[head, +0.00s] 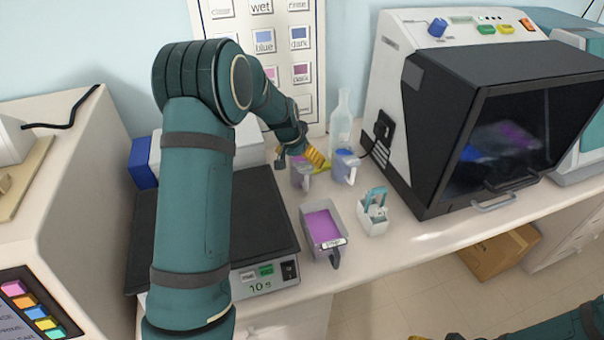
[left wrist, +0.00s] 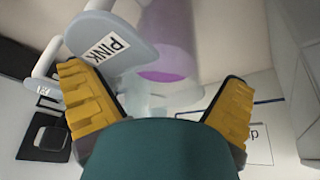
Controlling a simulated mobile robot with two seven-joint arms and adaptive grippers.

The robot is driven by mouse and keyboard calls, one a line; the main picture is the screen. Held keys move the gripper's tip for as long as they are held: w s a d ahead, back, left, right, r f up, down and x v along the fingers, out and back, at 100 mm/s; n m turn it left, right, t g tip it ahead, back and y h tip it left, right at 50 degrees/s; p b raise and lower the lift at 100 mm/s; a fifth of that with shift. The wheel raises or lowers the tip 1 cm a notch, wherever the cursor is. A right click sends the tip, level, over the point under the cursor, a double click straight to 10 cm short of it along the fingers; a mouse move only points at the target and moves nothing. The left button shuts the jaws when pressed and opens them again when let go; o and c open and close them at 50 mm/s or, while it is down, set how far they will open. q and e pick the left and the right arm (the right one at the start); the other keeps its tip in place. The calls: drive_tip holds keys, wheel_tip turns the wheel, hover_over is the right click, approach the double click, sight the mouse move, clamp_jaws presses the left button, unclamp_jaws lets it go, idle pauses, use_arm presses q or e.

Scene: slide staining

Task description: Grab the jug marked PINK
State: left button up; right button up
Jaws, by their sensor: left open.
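The jug marked PINK shows close up in the left wrist view, with its label plate (left wrist: 108,46) and its clear body with purple liquid (left wrist: 168,45). In the head view the jug (head: 300,180) stands on the counter, partly hidden by my left gripper (head: 298,165). My left gripper is open, and its yellow fingers also show in the left wrist view (left wrist: 155,78). The label plate is close to the left finger in that view; I cannot tell whether they touch. My right gripper (head: 432,337) is barely in view at the bottom edge, too cut off to judge.
A jug with blue liquid (head: 345,167) stands just right of the PINK one, with a clear bottle (head: 343,115) behind. In front are a tray of purple liquid (head: 322,226) and a white holder (head: 373,215). A dark-windowed machine (head: 490,120) stands right, a scale (head: 265,215) left.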

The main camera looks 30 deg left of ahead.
use_arm(q)
drive_tip(key=shift+w+f, duration=0.1)
drive_tip(key=shift+f, duration=0.15)
drive_tip(key=c, duration=1.2)
